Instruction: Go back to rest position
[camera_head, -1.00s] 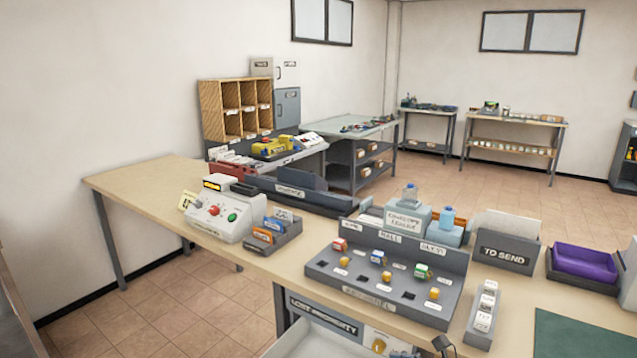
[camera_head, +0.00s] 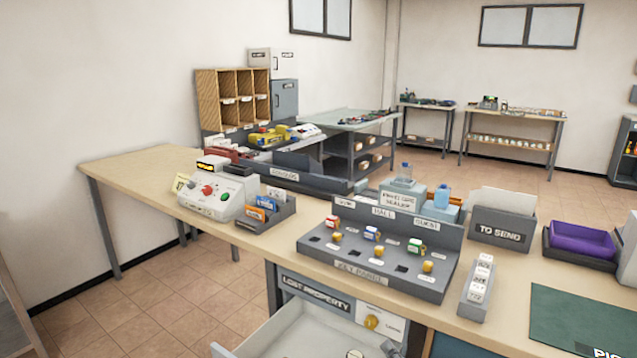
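A small dark piece (camera_head: 390,348) shows at the bottom edge, beside the open drawer. It looks like the tip of my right gripper, and the rest is cut off by the frame. I cannot tell whether it is open or shut, and I see nothing held in it. My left gripper is not in view. The grey LOST PROPERTY drawer unit (camera_head: 314,292) is under the table, with a pale drawer (camera_head: 300,330) pulled out.
The long table (camera_head: 135,172) carries a key panel (camera_head: 375,281), a button box (camera_head: 216,192), a TO SEND holder (camera_head: 501,229), a purple tray (camera_head: 582,240) and a green mat (camera_head: 575,315). Tiled floor (camera_head: 150,300) is clear at left.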

